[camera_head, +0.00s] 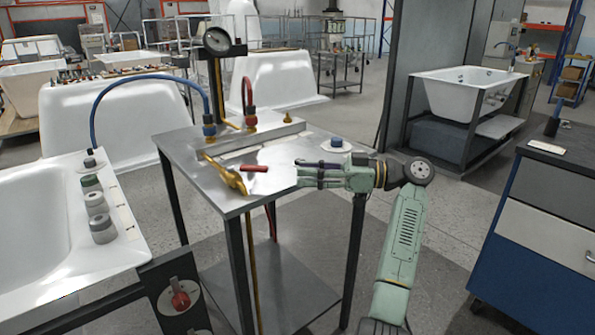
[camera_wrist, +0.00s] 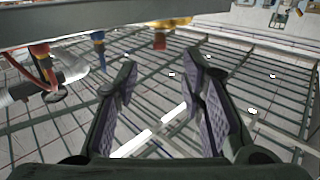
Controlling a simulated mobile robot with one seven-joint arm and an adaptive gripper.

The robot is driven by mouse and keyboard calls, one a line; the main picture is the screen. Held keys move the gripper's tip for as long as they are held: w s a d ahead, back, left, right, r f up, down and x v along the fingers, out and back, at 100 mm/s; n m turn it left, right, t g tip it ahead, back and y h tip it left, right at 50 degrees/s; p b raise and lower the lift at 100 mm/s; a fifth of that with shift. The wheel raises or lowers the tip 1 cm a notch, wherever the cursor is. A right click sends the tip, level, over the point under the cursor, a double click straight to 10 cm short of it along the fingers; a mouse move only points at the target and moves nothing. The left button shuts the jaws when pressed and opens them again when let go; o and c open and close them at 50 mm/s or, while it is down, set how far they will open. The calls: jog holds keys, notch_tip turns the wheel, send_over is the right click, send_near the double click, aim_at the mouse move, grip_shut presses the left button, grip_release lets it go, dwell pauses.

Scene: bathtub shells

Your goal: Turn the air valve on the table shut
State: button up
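The air valve is a brass body (camera_head: 229,176) with a short red lever (camera_head: 255,169), on the left part of the steel table (camera_head: 255,198). The brass body runs diagonally, and the lever points right, at an angle to it. My gripper (camera_head: 299,173) is over the table, right of the lever, with its fingers pointing left towards it and a visible gap between. In the wrist view my gripper (camera_wrist: 160,78) is open with nothing between the fingers. A blurred brass and red part (camera_wrist: 160,37) shows beyond the fingertips; I cannot tell surely that it is the valve.
A pressure gauge (camera_head: 218,39) stands on a post at the table's back, with a blue hose (camera_head: 138,80) and a red hose (camera_head: 247,92). A dark blue knob (camera_head: 336,141) sits near the back right corner. A white tub (camera_head: 62,228) stands left, a cabinet (camera_head: 549,200) right.

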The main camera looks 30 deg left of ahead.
aim_at(241, 169)
jog(key=shift+c, duration=0.3)
